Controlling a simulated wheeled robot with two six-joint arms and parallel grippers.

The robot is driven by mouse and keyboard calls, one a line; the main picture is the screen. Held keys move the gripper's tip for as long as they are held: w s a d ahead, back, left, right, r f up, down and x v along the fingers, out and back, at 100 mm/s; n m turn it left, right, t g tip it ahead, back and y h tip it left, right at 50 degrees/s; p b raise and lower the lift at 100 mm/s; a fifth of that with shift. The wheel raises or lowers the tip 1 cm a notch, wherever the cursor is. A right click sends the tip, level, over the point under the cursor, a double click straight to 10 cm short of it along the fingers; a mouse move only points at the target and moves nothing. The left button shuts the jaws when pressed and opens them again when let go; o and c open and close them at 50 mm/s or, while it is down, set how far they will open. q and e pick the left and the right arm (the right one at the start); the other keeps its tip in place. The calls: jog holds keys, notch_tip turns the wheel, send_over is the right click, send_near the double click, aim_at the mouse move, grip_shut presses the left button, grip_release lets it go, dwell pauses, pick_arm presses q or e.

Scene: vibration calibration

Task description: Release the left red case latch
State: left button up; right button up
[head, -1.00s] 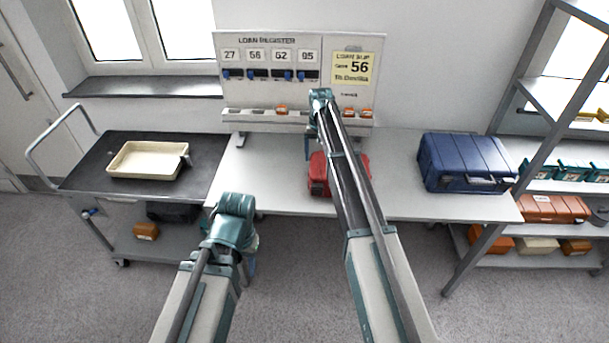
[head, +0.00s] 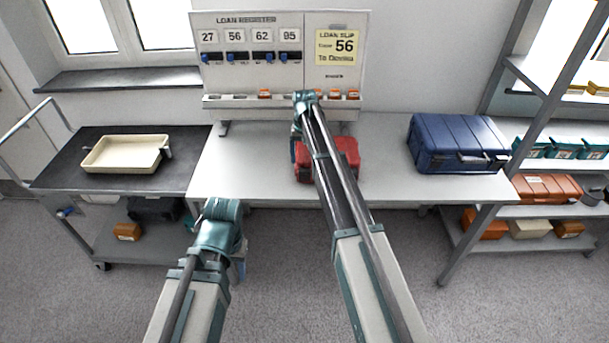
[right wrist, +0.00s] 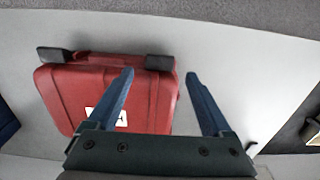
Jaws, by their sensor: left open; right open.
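The red case (head: 347,158) lies on the table, partly hidden behind my right arm in the head view. In the right wrist view the red case (right wrist: 75,95) shows two dark latches along its upper edge. One latch (right wrist: 159,62) lies between the fingertips of my right gripper (right wrist: 159,74), the other latch (right wrist: 52,55) is to the left. My right gripper is open and empty over that edge; contact cannot be told. In the head view my right gripper (head: 296,150) is beside the case's left end. My left gripper (head: 241,268) hangs in front of the table, its fingers mostly hidden.
A blue case (head: 455,142) stands on the table's right. The register board (head: 285,85) stands at the back. A trolley (head: 60,180) with a cream tray (head: 122,168) is at left, a shelf rack (head: 470,228) at right. The table's front left is clear.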

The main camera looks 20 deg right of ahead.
aim_at(304, 170)
notch_tip(304, 170, down, 5)
jog(key=b, duration=0.3)
jog(key=shift+b, duration=0.4)
jog(key=shift+r, duration=0.1)
grip_shut()
